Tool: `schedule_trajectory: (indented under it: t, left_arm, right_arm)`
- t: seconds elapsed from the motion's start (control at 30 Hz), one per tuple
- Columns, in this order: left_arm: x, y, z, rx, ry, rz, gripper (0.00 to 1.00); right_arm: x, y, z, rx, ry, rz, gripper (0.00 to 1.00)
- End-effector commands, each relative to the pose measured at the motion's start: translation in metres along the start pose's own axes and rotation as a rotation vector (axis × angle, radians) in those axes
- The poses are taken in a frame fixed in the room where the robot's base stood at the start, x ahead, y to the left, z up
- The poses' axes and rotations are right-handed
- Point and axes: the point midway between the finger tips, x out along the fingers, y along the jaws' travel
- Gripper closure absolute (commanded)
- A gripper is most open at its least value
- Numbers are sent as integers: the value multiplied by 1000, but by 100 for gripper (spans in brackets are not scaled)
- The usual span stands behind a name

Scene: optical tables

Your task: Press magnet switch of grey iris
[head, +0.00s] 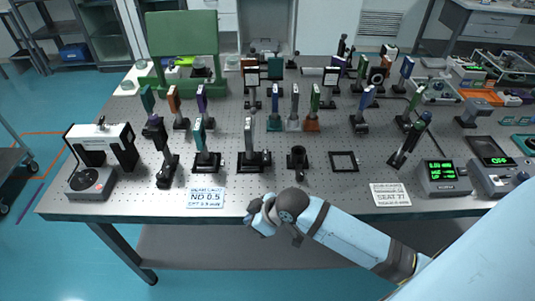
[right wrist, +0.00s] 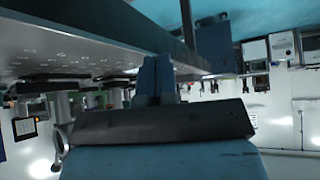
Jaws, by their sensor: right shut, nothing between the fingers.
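A narrow grey optic (head: 249,133) stands upright on a black base near the front middle of the optical table. Another light grey optic (head: 294,101) stands in the row behind it. I cannot tell which of them is the grey iris, and no magnet switch can be made out at this size. My right gripper (head: 258,210) is at the table's front edge, in front of and apart from the nearer grey optic. Its blue fingers (right wrist: 155,77) are together in the right wrist view, with nothing between them. My left gripper is not in view.
Cards reading ND 0.5 (head: 206,198) and SEAT 77 (head: 390,194) lie near the front edge.

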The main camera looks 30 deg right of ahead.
Motion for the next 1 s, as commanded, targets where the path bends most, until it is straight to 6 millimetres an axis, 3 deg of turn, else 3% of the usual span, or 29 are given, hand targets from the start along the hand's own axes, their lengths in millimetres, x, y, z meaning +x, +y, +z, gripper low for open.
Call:
schedule_trajectory:
  t: [0.17, 0.37, 0.57, 0.8, 1.0]
  left_arm:
    - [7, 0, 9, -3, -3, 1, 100]
    - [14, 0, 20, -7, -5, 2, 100]
    - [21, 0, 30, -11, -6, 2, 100]
    - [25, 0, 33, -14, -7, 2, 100]
    - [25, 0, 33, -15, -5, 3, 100]
  right_arm:
    - [5, 35, -24, -108, -58, -40, 100]
    - [-5, 84, -50, -226, -157, -80, 100]
    - [-33, 138, -73, -311, -265, -105, 100]
    - [-78, 198, -98, -349, -344, -119, 100]
    - [-109, 236, -114, -343, -359, -120, 100]
